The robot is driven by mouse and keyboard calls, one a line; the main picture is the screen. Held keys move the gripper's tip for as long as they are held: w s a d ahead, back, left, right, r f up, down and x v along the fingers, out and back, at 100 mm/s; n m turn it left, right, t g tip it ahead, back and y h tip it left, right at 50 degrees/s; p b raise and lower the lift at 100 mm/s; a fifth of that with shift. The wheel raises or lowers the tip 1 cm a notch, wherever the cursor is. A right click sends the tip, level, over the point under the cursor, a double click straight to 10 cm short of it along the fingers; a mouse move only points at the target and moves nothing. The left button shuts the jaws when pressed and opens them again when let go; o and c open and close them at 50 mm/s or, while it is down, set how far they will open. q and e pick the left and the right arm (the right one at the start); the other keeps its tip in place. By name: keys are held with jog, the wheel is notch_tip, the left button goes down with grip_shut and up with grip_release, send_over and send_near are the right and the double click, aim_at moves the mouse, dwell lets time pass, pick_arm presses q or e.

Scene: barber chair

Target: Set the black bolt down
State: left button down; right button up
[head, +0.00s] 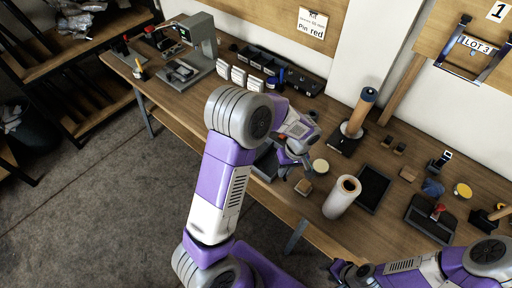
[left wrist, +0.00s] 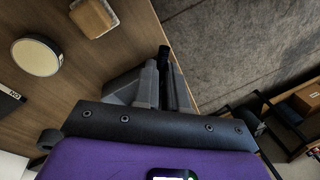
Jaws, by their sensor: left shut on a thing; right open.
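My left gripper (head: 294,166) is over the front part of the wooden workbench, left of a small wooden block (head: 304,187). In the left wrist view my left gripper (left wrist: 157,82) is shut on a dark, slim piece, which I take to be the black bolt (left wrist: 164,54). The bolt shows beside the grey fingers, near the bench's edge; its lower part is hidden. In the head view the arm and gripper hide the bolt. My right gripper (head: 346,272) is open at the bottom, in front of the bench, and looks empty.
A round pale-lidded tin (head: 320,166), a white roll (head: 342,197) and a black tray (head: 373,188) stand right of my left gripper. A grey tray (head: 264,165) lies partly hidden beside it. The bench (head: 205,100) has bare wood farther left.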

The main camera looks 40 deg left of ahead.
aim_at(272, 164)
pick_arm(q)
jog(key=a+n, duration=0.1)
jog(key=n, duration=0.3)
jog(key=w+a+n+h, duration=0.1)
jog(key=n, duration=0.3)
jog(key=w+a+n+h+p, duration=0.1)
jog(key=a+n, duration=0.1)
jog(key=n, duration=0.1)
jog(key=shift+w+a+r+n, duration=0.15)
jog(key=shift+w+n, duration=0.1)
jog(key=shift+n, duration=0.15)
jog(key=w+a+n+t+h, duration=0.15)
jog(key=w+a+n, duration=0.3)
jog(key=n, duration=0.85)
jog(key=shift+n, duration=0.3)
jog(key=f, duration=0.9)
jog(key=shift+s+a+f, duration=0.3)
jog(key=shift+s+a, duration=0.05)
jog(key=shift+r, duration=0.1)
jog(key=c, duration=1.6)
grip_release()
jog(key=shift+f, duration=0.2)
jog(key=shift+c, duration=0.2)
jog(key=o, duration=0.5)
jog(key=shift+c, duration=0.2)
